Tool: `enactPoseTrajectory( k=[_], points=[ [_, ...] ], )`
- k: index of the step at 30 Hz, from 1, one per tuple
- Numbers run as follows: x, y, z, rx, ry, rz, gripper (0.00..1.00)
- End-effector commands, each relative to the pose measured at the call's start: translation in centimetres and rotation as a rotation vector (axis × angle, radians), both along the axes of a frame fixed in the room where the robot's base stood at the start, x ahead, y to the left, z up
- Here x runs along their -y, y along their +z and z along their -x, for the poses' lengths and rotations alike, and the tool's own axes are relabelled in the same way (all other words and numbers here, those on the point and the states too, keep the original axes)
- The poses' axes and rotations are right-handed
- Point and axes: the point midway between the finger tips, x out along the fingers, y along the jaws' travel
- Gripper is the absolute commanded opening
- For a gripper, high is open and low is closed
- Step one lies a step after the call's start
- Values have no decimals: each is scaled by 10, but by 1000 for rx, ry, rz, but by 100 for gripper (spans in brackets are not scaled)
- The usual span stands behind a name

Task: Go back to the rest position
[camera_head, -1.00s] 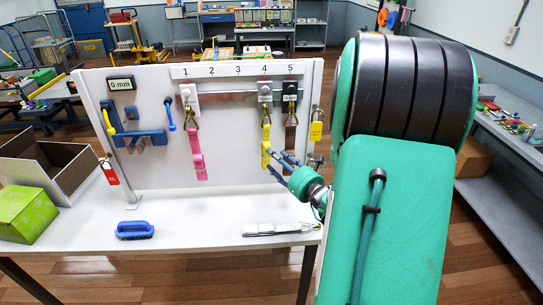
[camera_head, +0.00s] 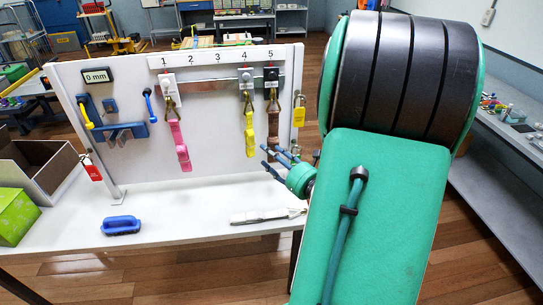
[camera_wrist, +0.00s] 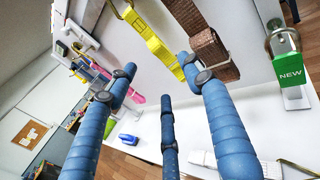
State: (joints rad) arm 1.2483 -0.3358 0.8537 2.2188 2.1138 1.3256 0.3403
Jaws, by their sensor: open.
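My gripper (camera_head: 275,163) is open and empty in front of the lower right part of the white strap panel (camera_head: 210,145). Its blue fingers (camera_wrist: 165,100) are spread in the wrist view, with nothing between them. A yellow strap (camera_head: 250,134) hangs at place 4 and a brown strap (camera_head: 273,122) at place 5. A pink strap (camera_head: 179,145) hangs at place 1. In the wrist view the yellow strap (camera_wrist: 155,42) and brown strap (camera_wrist: 212,55) are beyond the fingers. Whether a finger touches the brown strap I cannot tell.
A blue brush (camera_head: 121,225) and a pale tool (camera_head: 262,216) lie on the white table. A green box (camera_head: 14,215) and an open carton (camera_head: 45,165) stand at the left. A grey shelf (camera_head: 510,165) stands at the right.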

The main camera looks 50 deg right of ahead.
Motion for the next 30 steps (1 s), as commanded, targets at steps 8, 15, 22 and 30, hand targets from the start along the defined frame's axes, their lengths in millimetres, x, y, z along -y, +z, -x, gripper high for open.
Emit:
enactPoseTrajectory(
  k=[8,15,22,30],
  points=[
    [0,0,0,0,0,0,51],
    [-7,2,-5,-7,23,11,51],
    [-54,15,-33,-56,179,87,51],
    [-165,33,-67,-164,522,290,51]
  ],
)
